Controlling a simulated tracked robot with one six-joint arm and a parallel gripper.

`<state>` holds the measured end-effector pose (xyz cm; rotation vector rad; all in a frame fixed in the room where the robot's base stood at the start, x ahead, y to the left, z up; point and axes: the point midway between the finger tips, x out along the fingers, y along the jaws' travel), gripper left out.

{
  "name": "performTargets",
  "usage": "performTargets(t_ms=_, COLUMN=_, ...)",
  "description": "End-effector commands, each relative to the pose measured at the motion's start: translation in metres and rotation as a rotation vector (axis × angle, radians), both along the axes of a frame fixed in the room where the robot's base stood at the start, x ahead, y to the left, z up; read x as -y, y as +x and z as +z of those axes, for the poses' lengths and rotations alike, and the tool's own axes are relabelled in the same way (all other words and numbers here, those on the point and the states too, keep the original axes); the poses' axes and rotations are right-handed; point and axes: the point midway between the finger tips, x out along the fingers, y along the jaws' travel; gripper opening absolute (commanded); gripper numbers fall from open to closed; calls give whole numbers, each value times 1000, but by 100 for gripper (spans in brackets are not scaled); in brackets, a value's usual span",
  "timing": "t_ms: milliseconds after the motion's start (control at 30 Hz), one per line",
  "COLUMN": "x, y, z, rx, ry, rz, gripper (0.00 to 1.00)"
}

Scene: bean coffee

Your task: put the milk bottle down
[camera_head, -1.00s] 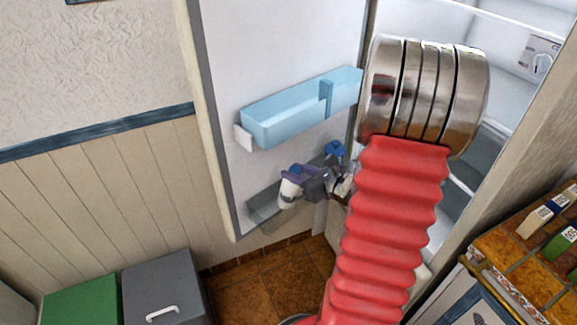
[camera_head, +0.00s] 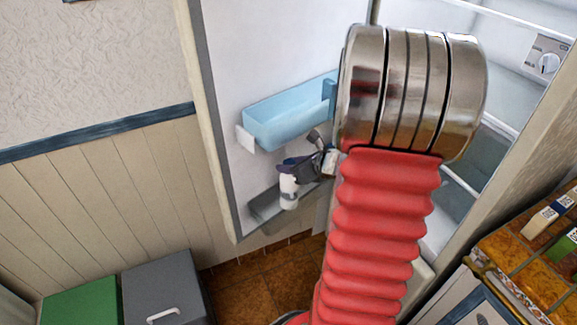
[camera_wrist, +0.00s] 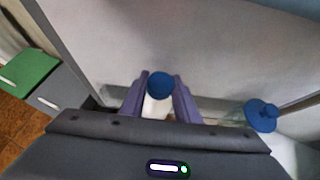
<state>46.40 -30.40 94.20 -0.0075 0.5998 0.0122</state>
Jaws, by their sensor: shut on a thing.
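The milk bottle (camera_head: 289,192) is white and looks nearly upright at the lower shelf (camera_head: 262,207) of the open fridge door. Its lower end overlaps that grey, see-through shelf; I cannot tell if it touches the shelf floor. My gripper (camera_head: 291,168) is shut on the bottle's upper part. In the wrist view the bottle's blue cap (camera_wrist: 160,86) and white body (camera_wrist: 156,107) show between the purple fingers of my gripper (camera_wrist: 160,97). The bottle's lower part is hidden there by the gripper body.
A second blue-capped container (camera_wrist: 261,116) stands right of the bottle in the wrist view. A light blue door bin (camera_head: 285,120) is above the lower shelf. The fridge interior (camera_head: 500,110) opens at the right. Green (camera_head: 80,300) and grey (camera_head: 150,280) bins stand at the lower left.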

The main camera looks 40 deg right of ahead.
Motion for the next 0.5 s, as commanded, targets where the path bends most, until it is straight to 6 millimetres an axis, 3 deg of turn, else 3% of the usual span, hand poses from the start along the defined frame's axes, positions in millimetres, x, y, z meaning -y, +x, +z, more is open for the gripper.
performTargets(t_ms=133, x=-1, y=0, z=-13, rx=-2, ry=4, rz=1, gripper=0)
performTargets(t_ms=500, x=-3, y=1, z=-15, rx=0, ry=3, rz=6, gripper=0)
